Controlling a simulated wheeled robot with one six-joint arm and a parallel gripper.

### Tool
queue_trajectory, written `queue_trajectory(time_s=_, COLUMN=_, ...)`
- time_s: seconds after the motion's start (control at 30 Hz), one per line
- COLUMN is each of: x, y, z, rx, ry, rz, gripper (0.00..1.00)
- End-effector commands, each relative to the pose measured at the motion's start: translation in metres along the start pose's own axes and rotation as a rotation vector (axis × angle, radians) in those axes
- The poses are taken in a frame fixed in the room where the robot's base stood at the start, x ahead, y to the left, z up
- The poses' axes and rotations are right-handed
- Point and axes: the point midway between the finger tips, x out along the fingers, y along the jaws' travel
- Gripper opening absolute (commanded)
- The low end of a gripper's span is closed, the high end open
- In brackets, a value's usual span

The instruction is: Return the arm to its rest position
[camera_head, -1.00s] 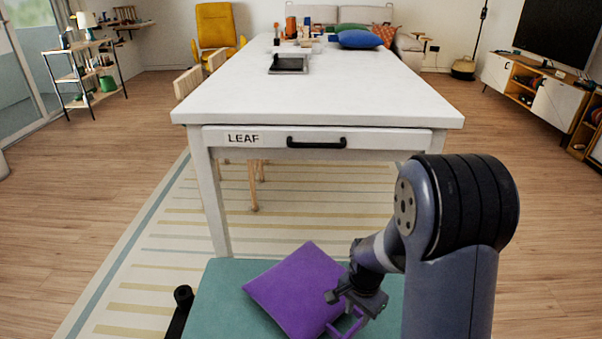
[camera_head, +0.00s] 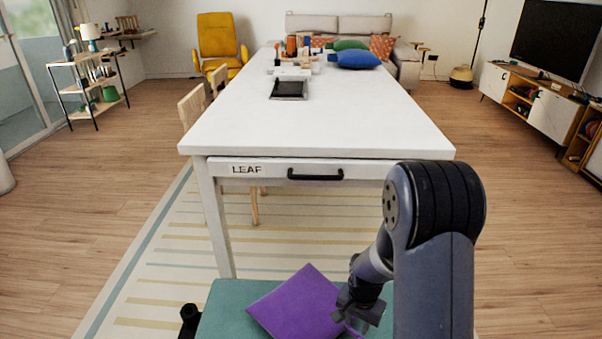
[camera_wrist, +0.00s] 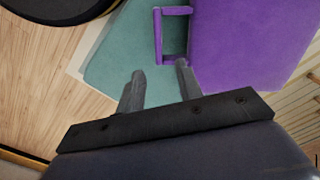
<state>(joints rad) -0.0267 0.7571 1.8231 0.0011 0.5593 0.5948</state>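My gripper (camera_wrist: 159,76) is open, its two grey fingers apart with nothing between them in the wrist view. In the head view my gripper (camera_head: 359,312) is at the lower right edge of a purple cushion-like item (camera_head: 297,304). This item also fills the top right of the wrist view (camera_wrist: 238,45). A thin purple loop handle (camera_wrist: 159,36) on its side lies just beyond the fingertips. Whether a finger touches the loop is unclear. The purple item rests on a teal surface (camera_head: 228,305). My arm is bent at the right and hides part of that surface.
A white table (camera_head: 310,130) with a shut drawer marked LEAF (camera_head: 270,172) stands ahead. It bears a black tray (camera_head: 289,89), a blue cushion (camera_head: 358,60) and several small items at the far end. Wooden chairs stand at its left. Floor on both sides is clear.

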Motion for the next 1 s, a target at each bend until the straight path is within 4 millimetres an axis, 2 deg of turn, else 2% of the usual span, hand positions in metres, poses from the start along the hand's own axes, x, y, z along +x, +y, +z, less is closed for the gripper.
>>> queue_trajectory(time_s=0.03, x=-0.008, y=0.000, z=0.000, rx=-0.012, ry=-0.001, rz=0.001, gripper=0.34)
queue_trajectory(time_s=1.0, x=-0.058, y=0.003, z=-0.004, rx=-0.258, ry=-0.001, rz=0.001, gripper=0.34)
